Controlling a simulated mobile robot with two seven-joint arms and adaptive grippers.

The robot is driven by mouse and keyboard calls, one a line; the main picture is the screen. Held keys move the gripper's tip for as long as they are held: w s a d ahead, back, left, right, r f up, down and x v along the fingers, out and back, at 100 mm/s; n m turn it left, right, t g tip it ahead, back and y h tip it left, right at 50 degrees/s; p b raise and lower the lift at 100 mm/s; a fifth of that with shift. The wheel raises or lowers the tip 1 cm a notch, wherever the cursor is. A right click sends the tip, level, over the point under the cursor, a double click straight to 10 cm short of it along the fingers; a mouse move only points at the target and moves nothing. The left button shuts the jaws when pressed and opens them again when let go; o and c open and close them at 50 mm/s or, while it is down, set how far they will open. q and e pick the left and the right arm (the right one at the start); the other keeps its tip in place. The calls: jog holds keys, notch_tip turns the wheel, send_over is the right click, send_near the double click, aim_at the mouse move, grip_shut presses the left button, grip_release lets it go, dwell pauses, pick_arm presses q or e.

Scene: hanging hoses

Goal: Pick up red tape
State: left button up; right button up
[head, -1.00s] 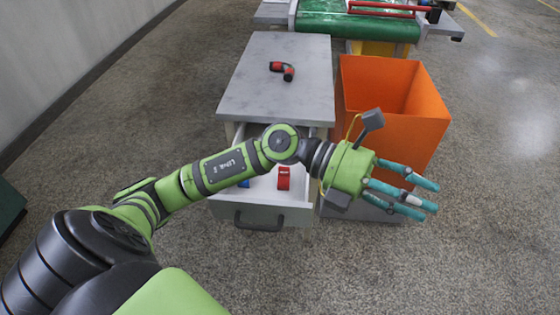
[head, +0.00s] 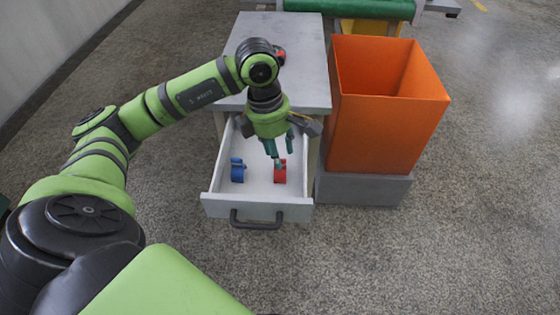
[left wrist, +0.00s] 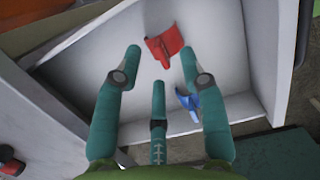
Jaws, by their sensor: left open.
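The red tape (head: 280,172) stands in the open white drawer (head: 217,190), to the right of the blue tape (head: 237,171). My left gripper (head: 278,155) is over the drawer with its fingers pointing down, just above or at the red tape; contact cannot be told from the head view. In the left wrist view the red tape (left wrist: 164,44) lies ahead of the spread teal fingers of my left gripper (left wrist: 163,62), with nothing held between them. The blue tape (left wrist: 188,101) shows beneath the right-hand finger. My right gripper is not in view.
The drawer's front wall with its dark handle (head: 256,219) faces me. The grey cabinet top (head: 305,66) is above and behind the drawer. An orange bin (head: 375,125) on a grey base stands close on the right. The floor in front is clear.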

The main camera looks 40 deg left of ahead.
pick_arm(q)
notch_tip(320, 180, down, 2)
jog(key=shift+w+d+f, duration=0.15)
jog(key=shift+f, duration=0.05)
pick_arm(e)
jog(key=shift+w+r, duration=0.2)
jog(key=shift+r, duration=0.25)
pick_arm(q)
grip_shut()
jog(key=shift+r, duration=0.5)
jog(key=r, duration=0.2)
jog(key=d+r, duration=0.1)
jog(key=r, duration=0.1)
jog(key=shift+w+p, duration=0.1)
jog(key=shift+p, duration=0.25)
jog(key=w+d+r+p, duration=0.1)
jog(key=w+d+r, duration=0.1)
jog(key=d+r, duration=0.4)
jog(key=d, duration=0.4)
jog(key=shift+d, duration=0.2)
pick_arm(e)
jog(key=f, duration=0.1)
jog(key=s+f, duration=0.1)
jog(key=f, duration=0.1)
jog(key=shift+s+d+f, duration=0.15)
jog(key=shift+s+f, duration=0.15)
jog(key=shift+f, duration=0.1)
